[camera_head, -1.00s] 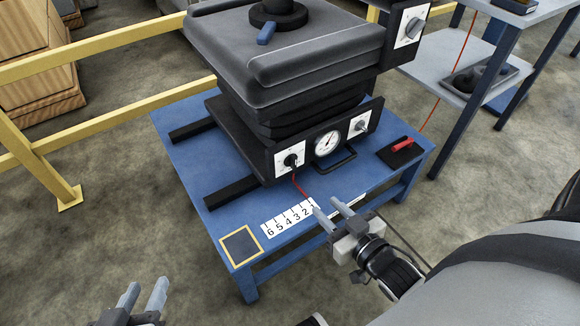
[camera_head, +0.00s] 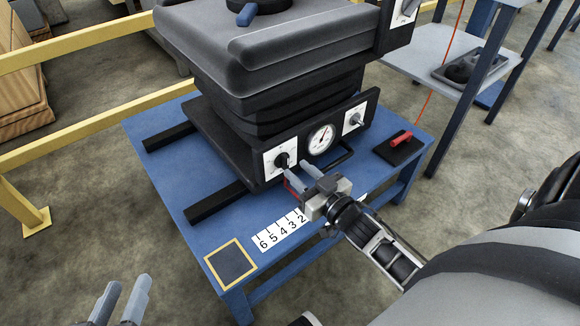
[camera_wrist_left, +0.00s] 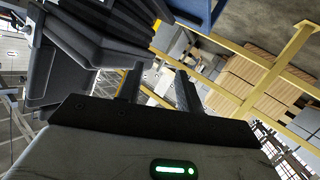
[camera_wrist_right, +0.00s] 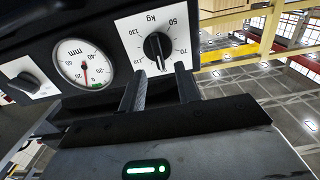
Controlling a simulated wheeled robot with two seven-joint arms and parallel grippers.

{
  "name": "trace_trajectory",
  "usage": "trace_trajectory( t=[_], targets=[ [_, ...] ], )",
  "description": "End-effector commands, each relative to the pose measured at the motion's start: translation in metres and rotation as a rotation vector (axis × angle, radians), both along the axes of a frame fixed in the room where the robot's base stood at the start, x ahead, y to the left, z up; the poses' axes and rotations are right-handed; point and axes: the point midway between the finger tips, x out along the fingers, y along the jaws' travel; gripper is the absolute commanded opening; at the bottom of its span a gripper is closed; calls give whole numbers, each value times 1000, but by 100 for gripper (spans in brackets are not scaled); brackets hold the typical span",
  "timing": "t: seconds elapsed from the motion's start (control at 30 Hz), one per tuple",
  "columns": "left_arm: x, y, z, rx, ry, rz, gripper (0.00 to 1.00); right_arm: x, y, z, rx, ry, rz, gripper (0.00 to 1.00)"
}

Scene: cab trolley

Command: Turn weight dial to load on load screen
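The weight dial (camera_head: 282,159) is a black knob on a white plate at the left of the black unit's front panel. The right wrist view shows the knob (camera_wrist_right: 157,46) close up, with a kg scale and a pale pointer mark at its lower side. My right gripper (camera_head: 298,171) is open just in front of the dial. Its fingertips (camera_wrist_right: 160,75) are apart below the knob, and I cannot tell whether they touch it. My left gripper (camera_head: 125,292) is open and empty at the lower left, away from the table. I cannot make out a load screen.
A round mm gauge (camera_head: 321,138) and another knob (camera_head: 355,119) sit right of the dial. The blue table (camera_head: 165,180) carries a number strip (camera_head: 280,230), a framed dark square (camera_head: 231,262) and a red-handled black block (camera_head: 400,145). A yellow rail (camera_head: 90,125) runs behind.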

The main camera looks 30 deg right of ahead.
Motion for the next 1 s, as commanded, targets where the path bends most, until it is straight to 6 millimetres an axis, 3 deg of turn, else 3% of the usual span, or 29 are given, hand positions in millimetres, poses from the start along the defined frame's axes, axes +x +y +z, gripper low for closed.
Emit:
trace_trajectory(
  t=[0.23, 0.63, 0.77, 1.0],
  targets=[
    [1, -3, 2, -49, -10, -3, 36, 35, 3, -1, 0, -1, 1, 33],
    [2, -4, 5, -68, -11, -2, 36, 42, 4, 0, 0, 2, 0, 33],
    [2, -4, 5, -68, -12, -1, 36, 41, 4, 0, 0, 1, 0, 0],
    [2, -4, 6, -67, -14, -1, 36, 41, 4, 0, -4, 1, 1, 0]
  ],
)
